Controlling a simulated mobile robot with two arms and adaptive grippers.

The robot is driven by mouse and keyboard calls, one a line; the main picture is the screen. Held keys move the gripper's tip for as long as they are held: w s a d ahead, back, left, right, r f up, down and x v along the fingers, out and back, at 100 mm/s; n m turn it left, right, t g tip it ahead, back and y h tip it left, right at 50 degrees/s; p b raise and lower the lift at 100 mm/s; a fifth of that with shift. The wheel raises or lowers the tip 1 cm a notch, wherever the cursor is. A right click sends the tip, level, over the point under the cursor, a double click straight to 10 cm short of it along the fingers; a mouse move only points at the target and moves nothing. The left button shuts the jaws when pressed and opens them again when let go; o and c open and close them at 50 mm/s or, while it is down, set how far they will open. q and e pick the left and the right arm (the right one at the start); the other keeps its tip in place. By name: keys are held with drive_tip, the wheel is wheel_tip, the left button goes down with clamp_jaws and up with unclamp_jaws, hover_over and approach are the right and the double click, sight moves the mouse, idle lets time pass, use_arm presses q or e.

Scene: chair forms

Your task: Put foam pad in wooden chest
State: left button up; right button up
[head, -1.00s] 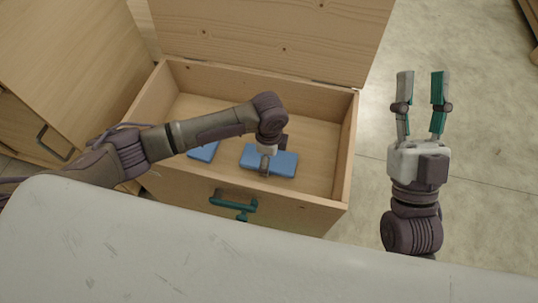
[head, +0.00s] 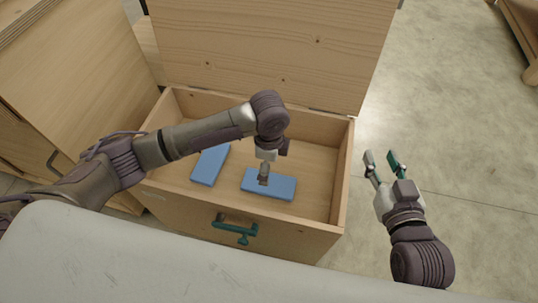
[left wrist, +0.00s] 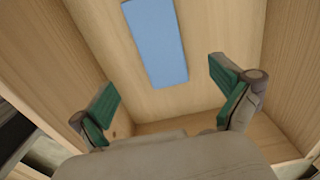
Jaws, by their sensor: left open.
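The open wooden chest (head: 342,185) stands in front of me with its lid raised. Two blue foam pads lie flat on its floor, a right one (head: 282,187) and a left one (head: 210,165). My left gripper (head: 263,181) hangs inside the chest over the right pad in the head view. In the left wrist view my left gripper (left wrist: 166,98) has its green-padded fingers spread and empty, with a blue pad (left wrist: 157,48) beyond them; I cannot tell which pad. My right gripper (head: 383,163) is open and empty, outside the chest on the right.
The raised lid (head: 265,45) stands behind the chest. A teal handle (head: 236,228) is on its front. A wooden cabinet (head: 85,85) stands at the left and a pale surface (head: 130,265) lies nearest me. The concrete floor (head: 450,110) at the right is mostly clear.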

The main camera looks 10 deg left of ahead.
use_arm(q)
drive_tip(key=s+d+r+n+t+h, duration=0.2)
drive_tip(key=d+r+n+h, duration=0.1)
drive_tip(key=d, duration=0.2)
drive_tip(key=s+d+r+n+t+h, duration=0.2)
drive_tip(key=d+r+h, duration=0.15)
drive_tip(key=d, duration=0.25)
drive_tip(key=s+a+r+n+t+y, duration=0.1)
drive_tip(key=a+r+n+t+y, duration=0.1)
drive_tip(key=a, duration=0.7)
drive_tip(key=a+r+n+t+y, duration=0.1)
drive_tip(key=a+r+n+t, duration=0.4)
drive_tip(key=a+n+t, duration=0.2)
drive_tip(key=shift+s+a+n+y, duration=0.35)
drive_tip(key=shift+a+n, duration=0.55)
drive_tip(key=shift+n, duration=0.1)
use_arm(e)
drive_tip(key=f, duration=0.1)
drive_tip(key=s+f+g, duration=0.1)
drive_tip(key=f+g, duration=0.1)
drive_tip(key=shift+s+d+h, duration=0.25)
drive_tip(key=shift+d+h, duration=0.15)
